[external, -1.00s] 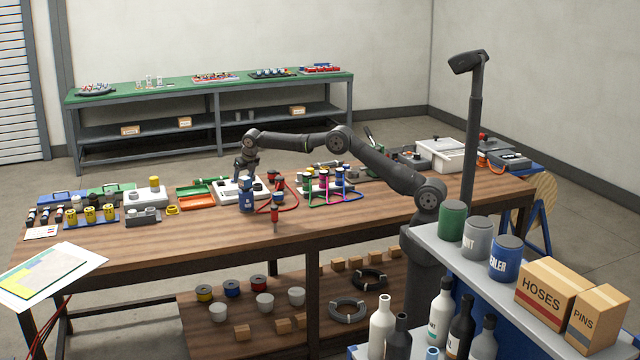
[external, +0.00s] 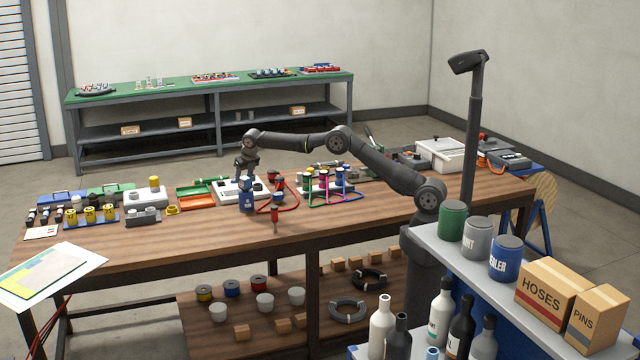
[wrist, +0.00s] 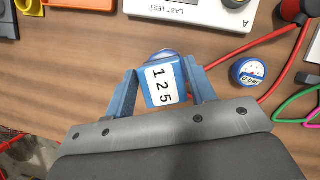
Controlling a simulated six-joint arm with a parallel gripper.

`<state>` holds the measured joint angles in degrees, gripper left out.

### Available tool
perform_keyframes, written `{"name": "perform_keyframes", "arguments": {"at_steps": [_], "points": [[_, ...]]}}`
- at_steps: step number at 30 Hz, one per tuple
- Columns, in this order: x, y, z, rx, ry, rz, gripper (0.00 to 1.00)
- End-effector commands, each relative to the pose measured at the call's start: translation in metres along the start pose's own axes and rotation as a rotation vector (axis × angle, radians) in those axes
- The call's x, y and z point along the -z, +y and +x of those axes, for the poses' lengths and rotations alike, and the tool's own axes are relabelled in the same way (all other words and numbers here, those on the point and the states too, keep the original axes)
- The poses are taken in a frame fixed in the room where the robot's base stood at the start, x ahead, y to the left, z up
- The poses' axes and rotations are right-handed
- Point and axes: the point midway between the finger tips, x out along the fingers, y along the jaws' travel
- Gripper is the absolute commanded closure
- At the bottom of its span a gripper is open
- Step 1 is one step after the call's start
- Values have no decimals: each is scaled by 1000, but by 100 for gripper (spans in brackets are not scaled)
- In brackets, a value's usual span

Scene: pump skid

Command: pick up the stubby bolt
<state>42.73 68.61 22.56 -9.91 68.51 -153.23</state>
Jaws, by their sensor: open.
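I cannot pick out a stubby bolt for certain in any view. My gripper (wrist: 162,74) is open, with its blue fingers pointing down at the workbench. A blue block with a white label reading 125 (wrist: 164,84) shows between the fingers in the wrist view. Whether the fingers touch it, I cannot tell. In the external view my gripper (external: 246,180) is low over the middle of the bench, and the small parts there are hard to separate.
Bare wood (wrist: 60,70) is at the left.

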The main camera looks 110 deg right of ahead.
Motion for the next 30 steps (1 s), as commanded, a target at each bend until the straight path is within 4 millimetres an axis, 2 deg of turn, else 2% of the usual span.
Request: {"name": "perform_keyframes", "arguments": {"at_steps": [4, 9, 14, 23, 26, 30], "points": [[-7, 0, -14, -2, -4, 0, 49], [-22, 0, -51, -2, -5, 2, 49], [-33, 0, -78, -1, -4, 0, 49], [-48, -70, -70, -7, 21, 444, 49], [-54, -101, -68, -9, 28, 647, 49], [-59, -154, -66, -11, 44, 998, 49]]}}
